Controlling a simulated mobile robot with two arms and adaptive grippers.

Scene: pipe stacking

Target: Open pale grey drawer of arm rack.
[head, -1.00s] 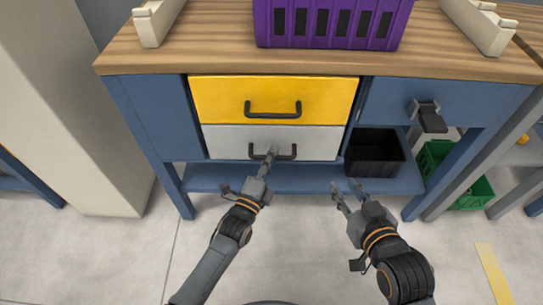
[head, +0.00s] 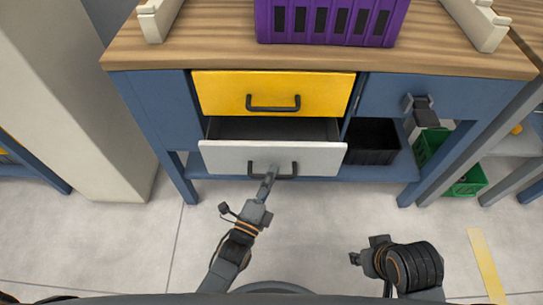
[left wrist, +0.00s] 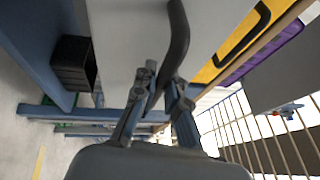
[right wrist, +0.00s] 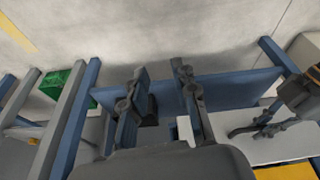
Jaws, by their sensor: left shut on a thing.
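The pale grey drawer (head: 222,158) is the lower drawer of the blue rack, under the yellow drawer (head: 225,92). It stands partly open, with its dark, empty-looking inside showing behind the front. My left gripper (head: 269,177) is shut on the drawer's dark bar handle (head: 293,171). In the left wrist view the handle (left wrist: 180,40) runs down between the two fingers (left wrist: 162,85). My right gripper is empty, low at the right in the head view; its fingers stand apart in the right wrist view (right wrist: 160,80).
A black bin (head: 372,143) stands on the lower shelf right of the drawer, with a green crate (head: 467,183) further right. A purple rack (head: 325,22) sits on the wooden top (head: 430,60). The floor before the drawer is clear.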

